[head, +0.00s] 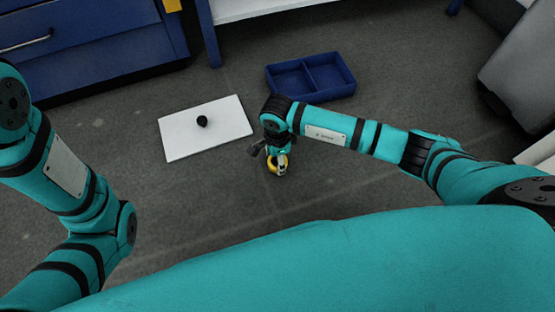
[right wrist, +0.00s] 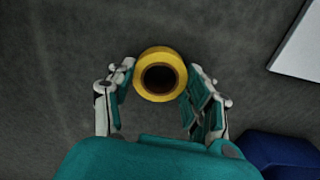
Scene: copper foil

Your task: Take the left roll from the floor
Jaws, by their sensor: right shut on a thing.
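A yellow roll with a dark hole (right wrist: 143,76) lies between the fingers of my right gripper (right wrist: 161,98) in the right wrist view. The gripper is shut on it, with a finger on either side. In the head view the roll (head: 284,159) shows as a bit of yellow at the tip of my right gripper (head: 277,165), low over the grey floor; the gripper hides part of it. I cannot tell whether the roll touches the floor. No second roll is in view. My left arm is at the left, but its gripper is not in view.
Blue drawers (head: 90,50) stand at back left. Floor in front of the board is clear.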

